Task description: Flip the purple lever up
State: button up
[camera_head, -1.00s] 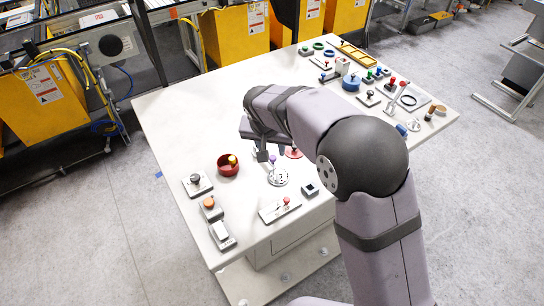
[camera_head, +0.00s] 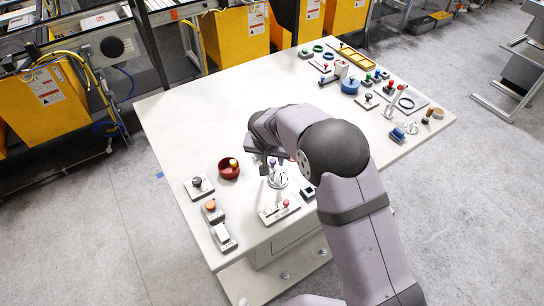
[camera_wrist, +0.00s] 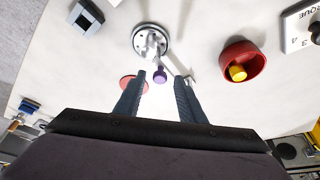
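The purple lever has a round silver base (camera_wrist: 148,40) and a metal stem ending in a purple knob (camera_wrist: 159,75). It stands near the front of the white table; its base also shows in the head view (camera_head: 278,181). The stem leans toward my gripper in the wrist view. My gripper (camera_wrist: 160,82) is open, with its two dark fingers apart. The purple knob appears between the fingertips, with a gap on both sides; I cannot tell how far in depth it is from them.
A red bowl (camera_wrist: 243,62) with a yellow knob is beside the lever. A red disc (camera_wrist: 132,83) lies partly behind one finger. A red-knobbed slider (camera_head: 279,212) and a small dark-topped box (camera_head: 308,193) are nearby. The table's middle left (camera_head: 190,125) is clear.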

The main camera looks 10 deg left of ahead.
jog(key=shift+f, duration=0.1)
grip_shut()
jog(key=shift+w+a+r+h+p, duration=0.25)
jog(key=shift+r+p, duration=0.35)
jog(key=shift+p, duration=0.45)
jog(key=shift+w+a+r+g+h+p, duration=0.5)
jog(key=shift+r+g+h+p, duration=0.25)
jog(key=shift+g+p, duration=0.3)
